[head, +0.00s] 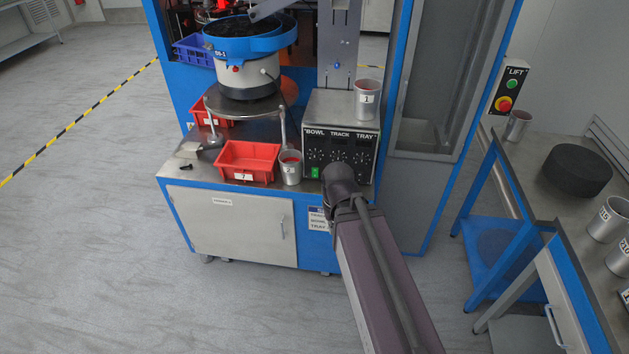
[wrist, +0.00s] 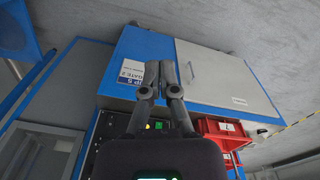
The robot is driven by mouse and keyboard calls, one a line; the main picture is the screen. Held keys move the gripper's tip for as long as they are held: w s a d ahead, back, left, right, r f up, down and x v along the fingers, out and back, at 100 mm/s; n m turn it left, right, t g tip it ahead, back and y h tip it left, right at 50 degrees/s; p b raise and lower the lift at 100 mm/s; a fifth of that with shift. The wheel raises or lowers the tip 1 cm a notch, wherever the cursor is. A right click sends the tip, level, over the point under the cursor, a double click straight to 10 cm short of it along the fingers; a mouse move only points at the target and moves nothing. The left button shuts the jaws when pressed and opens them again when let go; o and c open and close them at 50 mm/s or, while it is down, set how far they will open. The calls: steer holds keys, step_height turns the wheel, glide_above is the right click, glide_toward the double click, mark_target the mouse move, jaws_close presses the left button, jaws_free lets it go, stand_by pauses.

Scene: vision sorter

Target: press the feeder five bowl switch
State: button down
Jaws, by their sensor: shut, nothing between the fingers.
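The control box (head: 368,137) on the feeder cabinet has a dark front panel lettered BOWL, TRACK and TRAY. Small knobs or switches sit below the letters, and a green lit switch (head: 315,172) is at its lower left. My wrist covers part of the panel's lower edge in the head view. My gripper (wrist: 168,72) is shut and empty in the wrist view, fingers pointing up in the picture towards the cabinet front. The panel (wrist: 105,130) shows partly behind it, with green and yellow lights between the fingers' bases. In the head view the fingers are hidden.
A blue-rimmed feeder bowl (head: 249,42) stands behind on the cabinet. A red bin (head: 234,164) and a metal cup (head: 291,172) sit left of the box, with another cup (head: 368,97) on top. A side table (head: 540,180) stands at right. Floor at left is clear.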

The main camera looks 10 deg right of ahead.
steer(key=w+d+f+n+t+h+b, duration=0.2)
steer(key=w+f+t+h+b, duration=0.15)
steer(key=w+f+b, duration=0.45)
steer(key=w+d+f+n+t+h+b, duration=0.2)
steer(key=w+f+n+t+h+b, duration=0.15)
steer(key=w+b, duration=0.45)
steer(key=w+a+f+n+t+y+b, duration=0.1)
steer(key=w+a+f+n+t+b, duration=0.2)
steer(key=w+a+n+t+b, duration=0.4)
steer(key=shift+w+f+n+t+b, duration=0.4)
steer(key=shift+n+t+b, duration=0.45)
steer(key=shift+b, duration=3.35)
steer(key=shift+w+r, duration=0.1)
steer(key=shift+w, duration=0.1)
